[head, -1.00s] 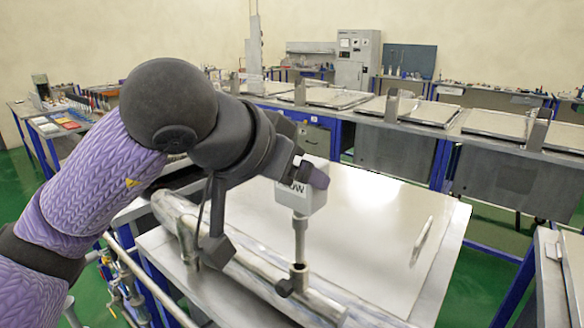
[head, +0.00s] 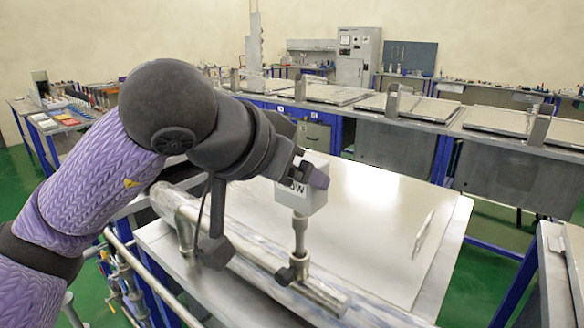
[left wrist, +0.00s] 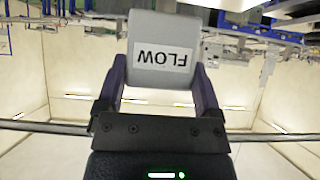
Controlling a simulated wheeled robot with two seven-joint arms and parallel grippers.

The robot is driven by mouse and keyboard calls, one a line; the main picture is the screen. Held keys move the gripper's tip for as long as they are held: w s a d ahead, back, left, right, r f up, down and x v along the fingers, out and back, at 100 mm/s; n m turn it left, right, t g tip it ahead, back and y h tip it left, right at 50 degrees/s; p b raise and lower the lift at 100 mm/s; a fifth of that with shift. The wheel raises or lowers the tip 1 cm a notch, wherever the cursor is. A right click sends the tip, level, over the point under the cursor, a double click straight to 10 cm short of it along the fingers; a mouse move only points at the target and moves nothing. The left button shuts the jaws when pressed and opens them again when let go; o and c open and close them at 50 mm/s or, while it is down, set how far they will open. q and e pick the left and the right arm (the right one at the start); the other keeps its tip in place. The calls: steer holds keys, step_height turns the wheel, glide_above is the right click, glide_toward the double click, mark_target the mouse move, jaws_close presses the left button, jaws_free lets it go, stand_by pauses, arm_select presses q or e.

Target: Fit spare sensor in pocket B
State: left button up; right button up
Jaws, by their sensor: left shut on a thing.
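The sensor is a pale grey box (head: 311,203) with a FLOW label; in the left wrist view (left wrist: 170,30) the label reads upside down. My left gripper (head: 308,174) is shut on the box, with one purple finger on each side in the left wrist view (left wrist: 163,76). A metal stem (head: 299,238) points down from the box and meets a short collar (head: 298,262) with a dark side knob on the pipe (head: 325,297). The stem looks nearly upright; its lower end is hidden at the collar. No pocket letter is legible. My right gripper is out of view.
A large flat lid (head: 375,225) with a handle (head: 423,233) lies just behind the pipe. Another upright pipe fitting (head: 186,230) stands to the left. A row of lidded benches (head: 400,107) runs behind, and another bench edge (head: 550,270) is at right.

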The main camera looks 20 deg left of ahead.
arm_select(q)
steer(key=shift+f+b, duration=0.9)
steer(key=shift+f, duration=0.2)
steer(key=o, duration=1.1)
steer(key=shift+o, duration=0.2)
steer(key=v, duration=1)
steer(key=shift+p, duration=0.35)
